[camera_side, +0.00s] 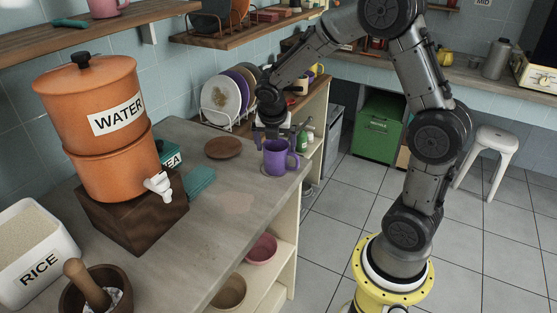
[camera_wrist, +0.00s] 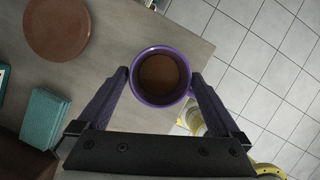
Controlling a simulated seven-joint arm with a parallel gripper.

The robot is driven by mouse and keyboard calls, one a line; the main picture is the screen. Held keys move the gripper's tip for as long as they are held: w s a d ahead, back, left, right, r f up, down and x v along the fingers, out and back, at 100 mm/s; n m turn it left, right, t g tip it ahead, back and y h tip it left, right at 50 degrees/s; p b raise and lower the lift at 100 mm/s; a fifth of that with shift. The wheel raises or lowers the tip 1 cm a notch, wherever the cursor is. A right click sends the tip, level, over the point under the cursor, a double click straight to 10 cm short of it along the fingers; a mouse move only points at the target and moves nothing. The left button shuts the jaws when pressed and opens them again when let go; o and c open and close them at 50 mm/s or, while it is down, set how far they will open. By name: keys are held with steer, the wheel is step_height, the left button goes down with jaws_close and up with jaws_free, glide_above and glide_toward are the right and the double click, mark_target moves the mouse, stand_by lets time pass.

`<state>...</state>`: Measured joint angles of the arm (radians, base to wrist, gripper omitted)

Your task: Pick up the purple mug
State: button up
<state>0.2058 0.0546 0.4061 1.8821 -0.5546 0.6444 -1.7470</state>
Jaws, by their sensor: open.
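The purple mug (camera_side: 275,158) stands upright near the counter's right edge, its handle on the right in the side view. In the wrist view the mug (camera_wrist: 160,76) is seen from above with a brown inside. My gripper (camera_wrist: 160,82) is open, its two fingers on either side of the mug's rim. I cannot tell whether the fingers touch it. In the side view my gripper (camera_side: 271,133) is just above and around the mug's top, its fingers mostly hard to make out.
A round brown board (camera_side: 223,147) and folded teal cloths (camera_side: 199,180) lie left of the mug. The orange water dispenser (camera_side: 100,140) stands on a wooden block further left. A rack of plates (camera_side: 222,97) is behind. The counter's edge is close to the mug.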

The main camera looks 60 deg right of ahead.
steer(key=x, duration=0.4)
steer(key=shift+f, duration=0.15)
steer(key=shift+c, duration=0.2)
steer(key=c, duration=1.4)
steer(key=shift+c, duration=0.4)
